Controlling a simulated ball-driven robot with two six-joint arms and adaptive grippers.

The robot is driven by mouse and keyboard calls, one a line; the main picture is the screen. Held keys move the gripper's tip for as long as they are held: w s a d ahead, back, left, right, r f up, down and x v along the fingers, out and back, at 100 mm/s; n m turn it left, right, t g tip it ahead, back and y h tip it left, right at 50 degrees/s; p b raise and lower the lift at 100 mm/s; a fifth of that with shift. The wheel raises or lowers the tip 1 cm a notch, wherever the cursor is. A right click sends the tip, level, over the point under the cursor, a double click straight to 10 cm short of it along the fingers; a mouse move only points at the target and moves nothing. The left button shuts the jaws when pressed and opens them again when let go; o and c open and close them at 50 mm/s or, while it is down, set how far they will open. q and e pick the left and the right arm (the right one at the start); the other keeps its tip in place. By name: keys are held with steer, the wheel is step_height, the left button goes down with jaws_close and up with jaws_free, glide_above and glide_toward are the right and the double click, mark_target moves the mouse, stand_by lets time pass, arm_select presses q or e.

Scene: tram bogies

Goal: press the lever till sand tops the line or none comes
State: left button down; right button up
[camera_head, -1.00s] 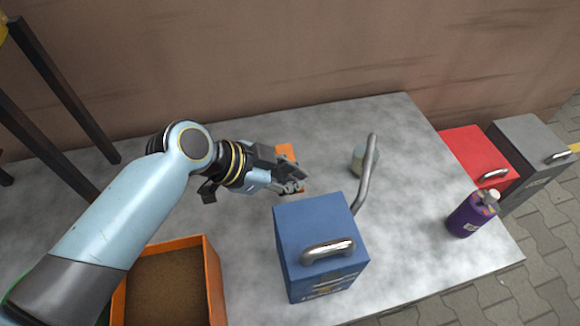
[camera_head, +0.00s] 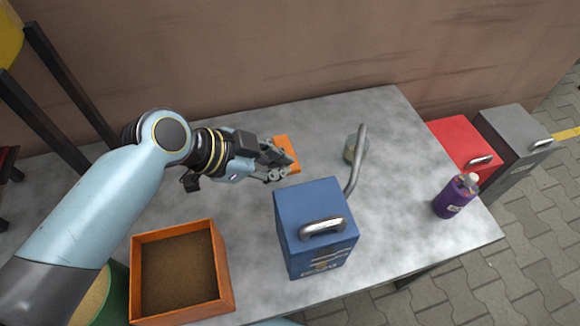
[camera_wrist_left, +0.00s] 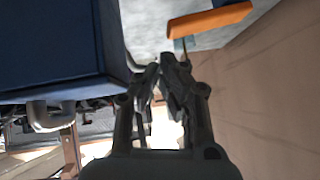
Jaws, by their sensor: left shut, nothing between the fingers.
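An orange paddle (camera_head: 287,144), which looks like the lever, is behind the blue box (camera_head: 316,225) in the head view. In the left wrist view the paddle (camera_wrist_left: 210,20) shows beyond my fingers on a thin dark post. My left gripper (camera_head: 284,168) is shut and empty, close by the paddle; I cannot tell whether it touches. The gripper (camera_wrist_left: 163,68) also shows in the wrist view. A bent metal pipe (camera_head: 357,160) rises by the blue box. A small pale greenish jar (camera_head: 349,152) stands by its upper end. No line or sand level can be made out. My right gripper is not in view.
An orange-walled bin of brown sand (camera_head: 222,270) is at the front left, beside a green bucket (camera_head: 116,293). A purple bottle (camera_head: 452,199) stands near the right table edge. Red (camera_head: 462,145) and grey (camera_head: 514,135) boxes are beyond that edge.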

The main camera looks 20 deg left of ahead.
arm_select(q)
steer(key=v, duration=0.5)
steer(key=shift+a+r, duration=0.25)
steer(key=shift+a, duration=0.1)
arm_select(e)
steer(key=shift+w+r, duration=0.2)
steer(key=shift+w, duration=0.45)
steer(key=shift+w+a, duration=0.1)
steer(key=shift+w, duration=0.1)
